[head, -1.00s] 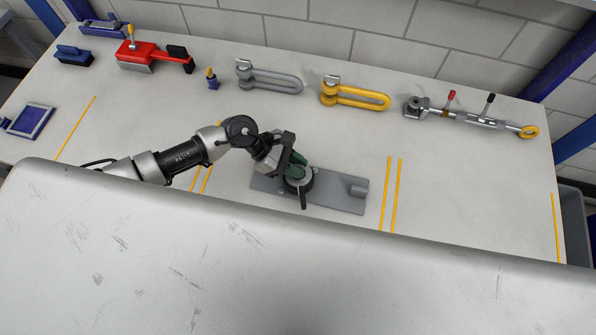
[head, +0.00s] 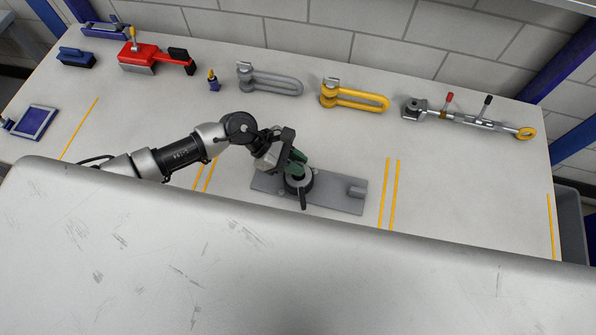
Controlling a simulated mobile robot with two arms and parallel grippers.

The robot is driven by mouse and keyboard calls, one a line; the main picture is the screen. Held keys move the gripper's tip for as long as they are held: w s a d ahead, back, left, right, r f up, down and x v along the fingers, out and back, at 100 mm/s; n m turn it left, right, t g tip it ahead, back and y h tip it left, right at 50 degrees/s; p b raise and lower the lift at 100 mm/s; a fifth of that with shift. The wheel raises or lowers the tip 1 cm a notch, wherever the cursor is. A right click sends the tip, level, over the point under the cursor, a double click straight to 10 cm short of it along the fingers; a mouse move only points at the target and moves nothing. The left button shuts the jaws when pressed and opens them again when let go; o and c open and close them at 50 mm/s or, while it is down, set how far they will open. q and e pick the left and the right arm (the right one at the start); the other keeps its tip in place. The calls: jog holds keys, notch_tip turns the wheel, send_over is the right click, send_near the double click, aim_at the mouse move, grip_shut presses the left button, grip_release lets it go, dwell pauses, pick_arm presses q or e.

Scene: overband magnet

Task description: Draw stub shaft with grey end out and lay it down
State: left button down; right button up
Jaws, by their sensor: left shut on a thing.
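A flat grey base plate (head: 335,198) lies on the white table in the middle of the head view. Near its middle stands a dark round part (head: 299,182) with a lighter grey top and a black lever pointing to the picture's bottom. A small grey block sits at the plate's right end. My left gripper (head: 297,163), with green showing at its fingers, is over the dark round part and shut on the stub shaft, which the fingers mostly hide. I cannot tell how deep the shaft sits. My right gripper is not in view.
Along the back lie a red tool (head: 145,58), a grey shackle (head: 270,80), a yellow shackle (head: 354,96) and a turnbuckle (head: 470,119). Yellow lines mark the table. It is clear right of the plate. A large pale surface (head: 250,260) fills the front.

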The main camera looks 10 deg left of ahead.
pick_arm(q)
jog(key=shift+r+p, duration=1.15)
jog(key=shift+r, duration=0.8)
jog(key=shift+r, duration=0.1)
